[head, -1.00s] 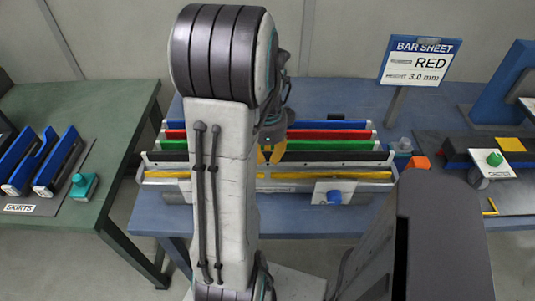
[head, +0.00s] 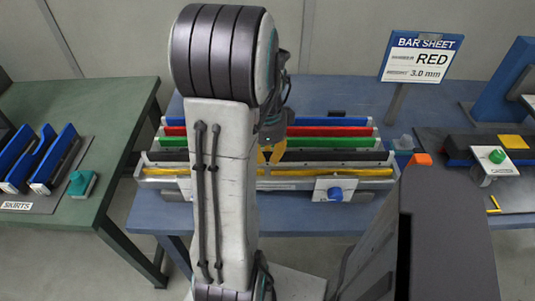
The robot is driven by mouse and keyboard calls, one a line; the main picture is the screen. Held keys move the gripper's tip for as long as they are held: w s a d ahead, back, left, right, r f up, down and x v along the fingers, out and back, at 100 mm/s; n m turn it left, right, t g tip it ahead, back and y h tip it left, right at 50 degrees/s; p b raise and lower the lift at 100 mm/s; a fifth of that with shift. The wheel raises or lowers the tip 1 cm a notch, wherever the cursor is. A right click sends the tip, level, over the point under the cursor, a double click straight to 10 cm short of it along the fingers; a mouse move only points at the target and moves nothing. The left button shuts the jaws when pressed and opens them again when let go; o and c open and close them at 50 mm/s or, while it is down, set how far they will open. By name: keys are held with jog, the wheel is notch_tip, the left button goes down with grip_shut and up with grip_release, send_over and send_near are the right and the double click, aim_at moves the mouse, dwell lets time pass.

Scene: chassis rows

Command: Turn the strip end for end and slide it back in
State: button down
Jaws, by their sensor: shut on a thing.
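A grey rack (head: 270,183) stands on the blue table and holds parallel strips running left to right: blue (head: 333,121), red (head: 335,131), green (head: 335,142), black (head: 335,156) and yellow (head: 358,172). My gripper (head: 271,154), with yellow fingers, points down at the middle of the rack, among the green and black strips. It is shut on a strip, but I cannot tell which one. My arm hides the left-middle of the rack. A white clamp with a blue knob (head: 335,193) sits at the front right of the rack.
The green table (head: 105,120) at left holds blue pieces.

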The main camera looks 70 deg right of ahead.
jog(key=shift+f+b, duration=1.15)
jog(key=shift+f, duration=0.15)
jog(key=c, duration=1.2)
grip_release()
jog(key=shift+c, duration=0.2)
notch_tip(320, 180, up, 12)
jog(key=shift+a, duration=0.2)
